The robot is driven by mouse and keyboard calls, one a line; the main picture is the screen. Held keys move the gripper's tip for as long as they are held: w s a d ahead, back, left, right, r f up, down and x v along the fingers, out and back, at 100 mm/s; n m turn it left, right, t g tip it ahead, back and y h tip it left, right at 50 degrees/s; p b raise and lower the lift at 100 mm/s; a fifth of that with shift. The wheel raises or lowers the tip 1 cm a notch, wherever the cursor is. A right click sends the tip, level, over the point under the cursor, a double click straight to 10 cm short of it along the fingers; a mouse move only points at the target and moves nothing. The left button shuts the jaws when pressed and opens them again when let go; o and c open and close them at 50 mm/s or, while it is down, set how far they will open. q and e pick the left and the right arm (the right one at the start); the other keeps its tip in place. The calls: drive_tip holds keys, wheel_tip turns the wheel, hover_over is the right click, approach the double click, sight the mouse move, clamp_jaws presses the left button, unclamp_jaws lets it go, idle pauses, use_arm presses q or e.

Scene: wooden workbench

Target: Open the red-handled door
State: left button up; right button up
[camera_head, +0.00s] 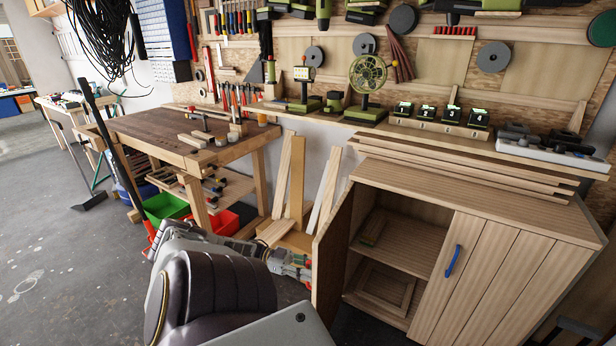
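A wooden cabinet (490,203) stands at the right. Its left door (331,254) stands swung well open, showing as a narrow panel. No red handle shows on it; its outer face is turned away. The right door (492,283) is closed and has a blue handle (452,261). My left arm comes up from the bottom, and my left gripper (292,262) is just left of the open door's free edge. Its fingertips are too small and partly covered to tell whether they are open or touch the door. My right gripper is out of view.
Leaning planks (297,180) stand left of the door. A workbench (165,130) with red and green bins (165,207) is farther left. Grey floor is free at the left.

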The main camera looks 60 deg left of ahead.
use_arm(q)
drive_tip(key=v, duration=1.2)
idle(0.9)
idle(0.6)
drive_tip(key=shift+s, duration=0.2)
